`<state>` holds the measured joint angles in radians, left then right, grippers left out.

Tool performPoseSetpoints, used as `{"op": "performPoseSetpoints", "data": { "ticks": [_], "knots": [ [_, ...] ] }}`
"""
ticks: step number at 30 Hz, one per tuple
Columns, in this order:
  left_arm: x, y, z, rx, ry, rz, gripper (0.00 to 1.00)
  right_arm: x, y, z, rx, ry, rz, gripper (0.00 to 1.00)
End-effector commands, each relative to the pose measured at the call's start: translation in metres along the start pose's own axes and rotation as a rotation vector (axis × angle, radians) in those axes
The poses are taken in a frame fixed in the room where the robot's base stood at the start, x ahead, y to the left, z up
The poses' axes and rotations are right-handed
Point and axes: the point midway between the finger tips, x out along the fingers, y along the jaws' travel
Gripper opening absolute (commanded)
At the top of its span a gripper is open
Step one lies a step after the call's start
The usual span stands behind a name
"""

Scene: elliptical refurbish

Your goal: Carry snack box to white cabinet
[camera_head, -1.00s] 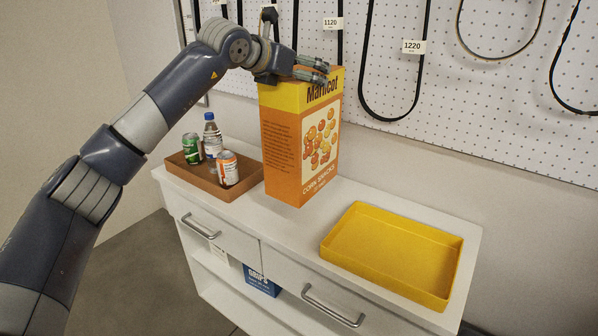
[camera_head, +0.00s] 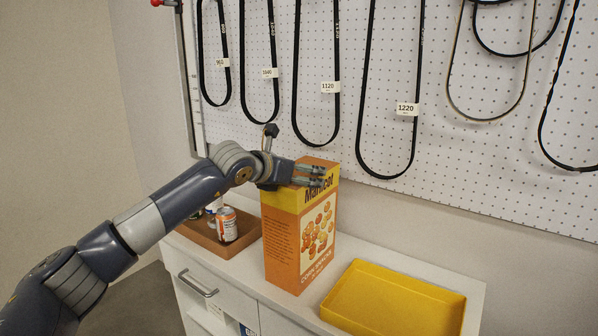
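The snack box (camera_head: 288,242) is an orange and yellow carton printed with round snacks. It is upright over the white cabinet (camera_head: 245,291) top, between the brown tray and the yellow tray. Its base is at or very close to the surface; I cannot tell whether it touches. My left gripper (camera_head: 312,175) comes in from the left and is shut on the box's top edge, with its fingers at the upper front. My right gripper is not in view.
A brown tray (camera_head: 247,233) with a can (camera_head: 227,225) and other drinks, partly hidden by my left arm, is left of the box. An empty yellow tray (camera_head: 395,298) is to the right. Behind is a white pegboard (camera_head: 455,140) with hanging black belts (camera_head: 363,100).

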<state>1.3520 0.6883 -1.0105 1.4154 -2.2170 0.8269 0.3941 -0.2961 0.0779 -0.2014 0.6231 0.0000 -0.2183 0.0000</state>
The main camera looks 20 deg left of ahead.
Motion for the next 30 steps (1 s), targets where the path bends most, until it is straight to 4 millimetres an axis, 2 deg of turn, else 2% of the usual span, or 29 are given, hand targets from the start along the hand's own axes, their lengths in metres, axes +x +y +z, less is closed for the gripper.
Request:
{"op": "performPoseSetpoints", "data": {
  "ticks": [1,2,3,19,23,30],
  "knots": [
    [0.0,0.0,0.001,0.0,-0.006,-0.001,0.26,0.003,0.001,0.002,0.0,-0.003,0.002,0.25],
    [0.001,0.0,-0.002,0.0,0.0,0.0,0.93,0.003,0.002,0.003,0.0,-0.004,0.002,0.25],
    [0.001,0.0,-0.001,0.0,0.0,0.0,1.0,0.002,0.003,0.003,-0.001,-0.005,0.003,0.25],
    [-0.004,0.001,0.0,0.0,-0.001,0.0,1.0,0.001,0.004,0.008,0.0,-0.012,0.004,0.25],
    [-0.021,0.001,-0.001,0.001,-0.002,0.0,1.0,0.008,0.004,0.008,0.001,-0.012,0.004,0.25],
    [-0.072,0.001,-0.001,0.001,-0.004,0.001,1.0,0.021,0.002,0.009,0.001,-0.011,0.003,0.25]
  ]
}}
